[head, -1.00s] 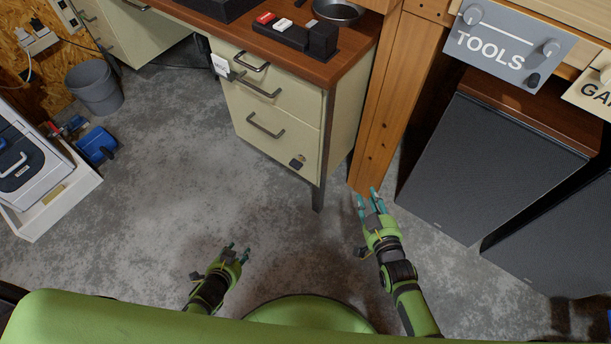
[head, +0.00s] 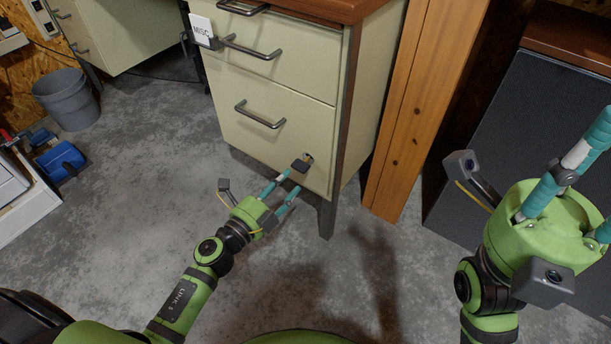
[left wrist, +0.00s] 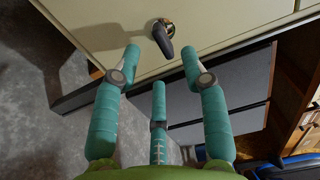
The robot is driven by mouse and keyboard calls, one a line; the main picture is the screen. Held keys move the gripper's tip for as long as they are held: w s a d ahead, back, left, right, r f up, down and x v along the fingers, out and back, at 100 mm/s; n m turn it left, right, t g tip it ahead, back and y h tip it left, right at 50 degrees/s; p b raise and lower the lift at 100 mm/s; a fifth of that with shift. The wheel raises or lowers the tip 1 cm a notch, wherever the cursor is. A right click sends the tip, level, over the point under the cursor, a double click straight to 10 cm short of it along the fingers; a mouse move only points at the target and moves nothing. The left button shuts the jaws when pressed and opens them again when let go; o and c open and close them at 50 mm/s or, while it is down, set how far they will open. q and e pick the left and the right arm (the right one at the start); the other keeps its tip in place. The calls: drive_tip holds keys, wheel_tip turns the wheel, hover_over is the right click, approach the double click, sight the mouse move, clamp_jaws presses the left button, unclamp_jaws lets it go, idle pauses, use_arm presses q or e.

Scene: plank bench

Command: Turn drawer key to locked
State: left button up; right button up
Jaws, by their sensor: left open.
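My left gripper (head: 290,183) is open just in front of and below the key. In the wrist view its teal fingers (left wrist: 160,62) are spread, with the key between and beyond the tips, seemingly untouched. My right gripper (head: 588,180) is raised at the right edge, partly cut off.
The drawer unit has bar handles and a MISC tag (head: 202,28). A wooden post (head: 420,110) stands just right of it, then a dark grey panel (head: 530,120). A grey bin (head: 68,98) stands far left. The concrete floor before the drawers is clear.

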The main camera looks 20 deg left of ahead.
sight(300, 167)
use_arm(q)
drive_tip(key=x, duration=0.6)
drive_tip(key=shift+w+d+b, duration=0.1)
drive_tip(key=shift+w+b, duration=0.3)
drive_tip(key=shift+c, duration=0.4)
clamp_jaws()
